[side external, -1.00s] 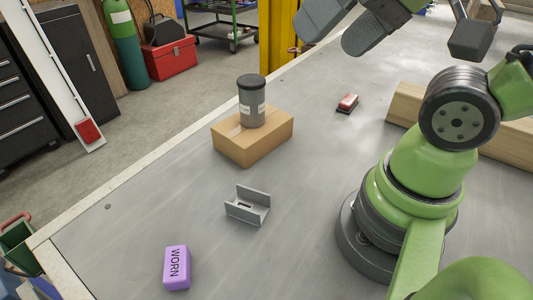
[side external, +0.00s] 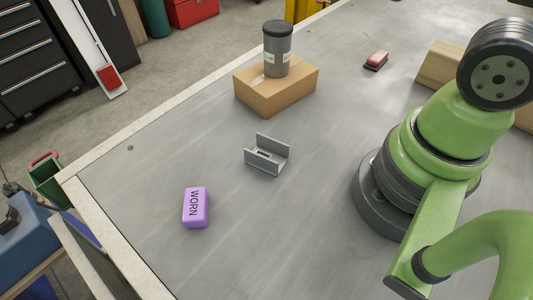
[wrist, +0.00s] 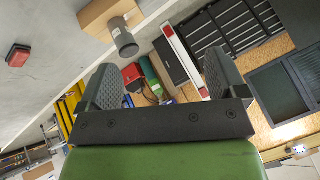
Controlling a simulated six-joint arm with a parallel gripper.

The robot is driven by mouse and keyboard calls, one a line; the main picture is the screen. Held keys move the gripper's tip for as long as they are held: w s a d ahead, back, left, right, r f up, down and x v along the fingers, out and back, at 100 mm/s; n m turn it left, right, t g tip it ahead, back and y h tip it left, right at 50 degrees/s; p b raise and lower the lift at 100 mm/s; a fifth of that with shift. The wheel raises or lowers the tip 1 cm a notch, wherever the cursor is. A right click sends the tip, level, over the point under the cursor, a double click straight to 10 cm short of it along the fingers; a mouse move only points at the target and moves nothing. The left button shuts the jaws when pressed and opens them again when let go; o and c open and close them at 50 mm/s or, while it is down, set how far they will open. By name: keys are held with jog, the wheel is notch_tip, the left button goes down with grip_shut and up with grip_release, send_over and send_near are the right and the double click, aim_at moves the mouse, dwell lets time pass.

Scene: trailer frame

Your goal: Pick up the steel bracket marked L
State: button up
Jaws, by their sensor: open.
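A grey steel bracket (side external: 267,155), channel-shaped with upright flanges, lies on the metal tabletop (side external: 320,215) in the side view. A small dark mark or slot shows on its inner face, too small to read as a letter. The bracket does not show in the wrist view. My gripper (wrist: 160,66) is open and empty in the wrist view, its two dark ribbed fingers wide apart. It is outside the side view, so its exact place relative to the bracket cannot be told.
A cardboard box (side external: 273,93) with a grey canister (side external: 277,52) on it stands behind the bracket. A purple block marked WORN (side external: 196,208) lies in front, to the left. A red-topped block (side external: 376,60) and a wooden beam (side external: 438,68) lie farther back. Bare tabletop surrounds the bracket.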

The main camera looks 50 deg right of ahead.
jog(key=shift+w, duration=0.1)
jog(key=shift+c, duration=0.3)
jog(key=n+g+h, duration=0.2)
jog(key=n+g, duration=0.3)
jog(key=g, duration=0.1)
send_over(267, 151)
notch_tip(267, 151, down, 16)
jog(key=shift+n+g, duration=0.6)
jog(key=f, duration=0.3)
jog(key=a+f, duration=0.1)
jog(key=f, duration=0.1)
jog(key=s+f, duration=0.1)
jog(key=f, duration=0.2)
jog(key=shift+s+a+f, duration=0.1)
jog(key=shift+a+f, duration=0.25)
jog(key=shift+f, duration=2.95)
